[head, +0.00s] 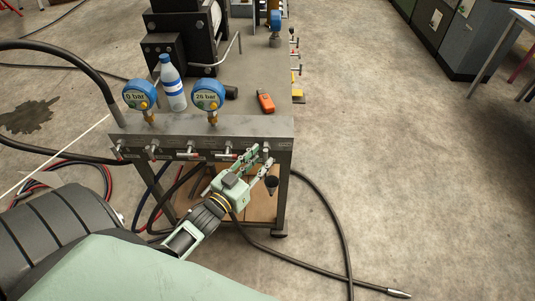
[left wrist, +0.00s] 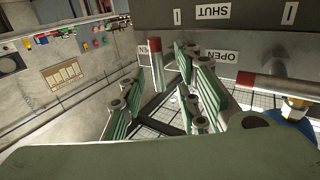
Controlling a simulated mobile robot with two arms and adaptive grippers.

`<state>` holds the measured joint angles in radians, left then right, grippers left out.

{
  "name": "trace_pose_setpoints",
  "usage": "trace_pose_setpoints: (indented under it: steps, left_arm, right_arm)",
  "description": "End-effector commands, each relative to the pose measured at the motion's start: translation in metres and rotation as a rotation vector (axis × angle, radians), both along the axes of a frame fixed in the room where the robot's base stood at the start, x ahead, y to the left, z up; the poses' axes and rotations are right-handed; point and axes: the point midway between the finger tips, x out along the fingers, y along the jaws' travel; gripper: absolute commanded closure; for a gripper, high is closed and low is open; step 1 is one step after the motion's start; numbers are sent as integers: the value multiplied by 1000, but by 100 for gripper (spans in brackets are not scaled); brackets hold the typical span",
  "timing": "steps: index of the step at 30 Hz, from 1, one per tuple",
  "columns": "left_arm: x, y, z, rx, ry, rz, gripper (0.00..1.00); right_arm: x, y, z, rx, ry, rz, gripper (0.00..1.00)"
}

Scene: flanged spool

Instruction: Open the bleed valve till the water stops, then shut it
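The manifold (head: 205,126) runs along the front of the bench, with several lever valves on its front face. A red-tipped lever (head: 228,156) is left of my left gripper (head: 262,160). My left gripper is open at the manifold's right end. In the left wrist view an upright lever with a red tip (left wrist: 156,62) shows in the gap between the spread green fingers, with no clear contact. A second red-tipped lever (left wrist: 275,86) lies to the right. I cannot read which valve is the bleed, and no water flow is visible.
Two blue gauges read 0 bar (head: 138,95) and 26 bar (head: 207,96). A bottle (head: 173,86) and an orange device (head: 266,101) stand behind the manifold. A black hose (head: 330,225) crosses the floor at right. A dark stain (head: 28,118) marks the left floor.

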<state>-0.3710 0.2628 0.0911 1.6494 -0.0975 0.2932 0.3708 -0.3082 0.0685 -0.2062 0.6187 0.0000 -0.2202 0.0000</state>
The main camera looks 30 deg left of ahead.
Motion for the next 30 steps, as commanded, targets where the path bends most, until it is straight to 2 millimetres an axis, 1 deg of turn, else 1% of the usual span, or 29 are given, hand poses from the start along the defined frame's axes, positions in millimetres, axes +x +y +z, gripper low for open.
trace_pose_setpoints:
  steps: [1, 3, 6, 12, 16, 26, 27, 30]
  left_arm:
    - [9, 0, 2, 0, -1, 0, 70]
    - [17, -1, 1, -1, 0, 0, 70]
    - [25, -1, 0, -1, 1, 0, 70]
    - [29, -1, -1, -1, 2, 0, 70]
    - [29, -1, -1, -1, 2, 0, 70]
    - [29, -1, -1, -1, 2, 0, 99]
    - [29, -2, -1, -1, 2, 0, 100]
    - [29, -1, -1, -1, 2, 0, 100]
  right_arm:
    - [0, -1, 3, -1, 0, 0, 100]
    - [1, -2, 4, -3, -2, 1, 100]
    - [5, -6, 5, -7, -5, 0, 100]
    - [8, -14, 5, -16, -10, -3, 100]
    - [8, -15, 5, -17, -10, -5, 100]
    - [9, -14, 5, -17, -11, -4, 100]
    - [9, -14, 5, -16, -11, -3, 100]
    - [9, -14, 5, -16, -11, -2, 100]
